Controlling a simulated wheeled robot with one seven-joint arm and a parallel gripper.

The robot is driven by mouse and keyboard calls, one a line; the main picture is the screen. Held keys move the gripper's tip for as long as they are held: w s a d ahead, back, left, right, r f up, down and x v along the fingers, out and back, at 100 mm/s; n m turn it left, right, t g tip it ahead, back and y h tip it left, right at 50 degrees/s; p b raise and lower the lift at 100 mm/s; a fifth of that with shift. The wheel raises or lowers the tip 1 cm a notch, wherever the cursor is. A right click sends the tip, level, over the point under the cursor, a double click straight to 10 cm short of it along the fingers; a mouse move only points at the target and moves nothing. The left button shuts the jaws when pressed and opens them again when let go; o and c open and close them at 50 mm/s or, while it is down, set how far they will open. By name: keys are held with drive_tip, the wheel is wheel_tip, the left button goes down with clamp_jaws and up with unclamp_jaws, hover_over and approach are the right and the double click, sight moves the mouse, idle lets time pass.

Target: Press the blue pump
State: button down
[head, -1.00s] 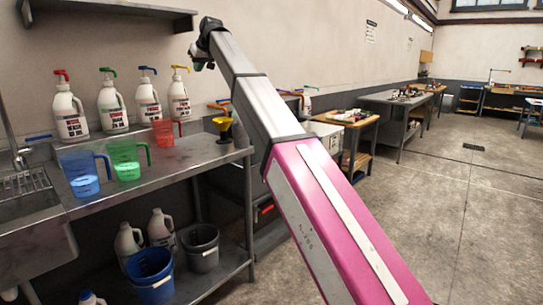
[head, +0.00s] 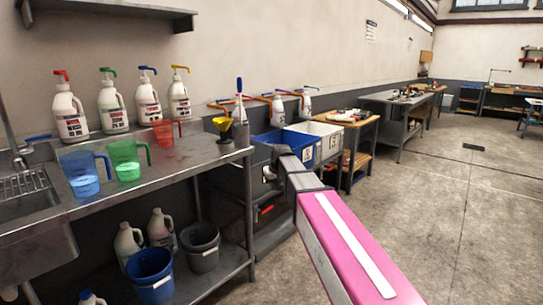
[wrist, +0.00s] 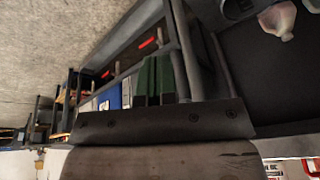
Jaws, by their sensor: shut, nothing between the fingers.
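The blue pump (head: 148,69) tops a white bottle (head: 149,103) at the back of the steel bench, against the wall. This bottle stands third from the left, between the green-pump bottle (head: 111,105) and the yellow-pump bottle (head: 179,98). The red-pump bottle (head: 69,112) is at the left end. My gripper (head: 268,172) is small and dark in the head view, low beside the bench's right end, well apart from the blue pump. It is shut and empty; its fingertips are hard to make out. I cannot find the blue pump in the wrist view.
Blue (head: 83,175), green (head: 125,160) and red (head: 166,133) pitchers stand before the bottles. A wall shelf (head: 110,14) hangs above. Blue (head: 287,143) and white bins stand beyond my arm. Open floor lies right.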

drive_tip(key=s+d+f+m+g, duration=0.1)
drive_tip(key=s+d+f, duration=0.8)
drive_tip(key=s+f, duration=0.2)
drive_tip(key=s+d+f+m+g+h, duration=0.1)
drive_tip(key=s+d+f+m+g, duration=0.1)
drive_tip(key=s+d+f, duration=0.7)
drive_tip(key=s+f, duration=0.1)
drive_tip(key=s, duration=0.4)
drive_tip(key=shift+f+h, duration=0.3)
drive_tip(key=shift+f, duration=0.05)
idle(0.4)
